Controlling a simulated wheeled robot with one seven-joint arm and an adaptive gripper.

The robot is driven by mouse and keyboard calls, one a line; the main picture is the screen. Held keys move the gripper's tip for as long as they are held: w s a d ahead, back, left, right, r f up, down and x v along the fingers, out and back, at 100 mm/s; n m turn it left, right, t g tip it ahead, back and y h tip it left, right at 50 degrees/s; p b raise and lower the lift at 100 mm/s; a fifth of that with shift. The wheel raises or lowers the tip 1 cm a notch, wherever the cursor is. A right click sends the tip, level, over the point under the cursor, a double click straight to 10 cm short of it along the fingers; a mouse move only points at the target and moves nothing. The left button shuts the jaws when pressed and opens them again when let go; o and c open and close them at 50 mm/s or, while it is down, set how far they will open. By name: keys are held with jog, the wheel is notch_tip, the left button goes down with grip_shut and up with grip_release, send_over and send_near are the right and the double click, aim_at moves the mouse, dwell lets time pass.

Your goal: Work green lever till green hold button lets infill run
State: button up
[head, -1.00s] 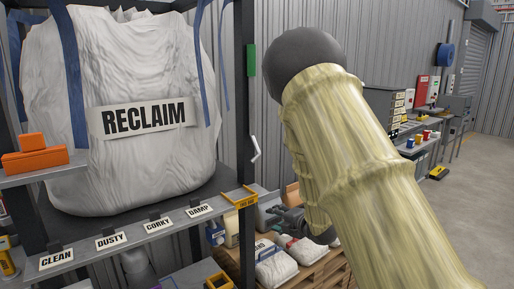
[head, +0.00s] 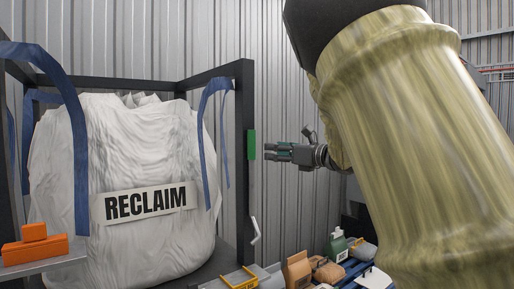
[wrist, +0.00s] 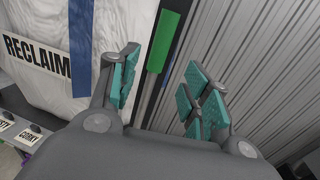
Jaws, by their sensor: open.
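A green upright bar (head: 251,145) is on the right front post of the black frame; I cannot tell whether it is the lever or another part. It also shows in the wrist view (wrist: 163,42), ahead and between my fingers. My gripper (head: 270,151) is open and empty, with teal finger pads, just right of the bar at about its height. In the wrist view my gripper (wrist: 162,88) has its fingers spread, and nothing is between the pads. I cannot make out a green hold button.
A white bag marked RECLAIM (head: 145,205) hangs in the black frame (head: 244,100) by blue straps. A white bent handle (head: 255,231) sits lower on the same post. Orange blocks (head: 35,248) lie at left. Bags and bottles stand low right. A corrugated wall is behind.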

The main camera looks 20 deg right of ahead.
jog(key=p+x, duration=0.4)
jog(key=x, duration=0.5)
jog(key=shift+s, duration=0.1)
jog(key=shift+c, duration=0.2)
grip_shut()
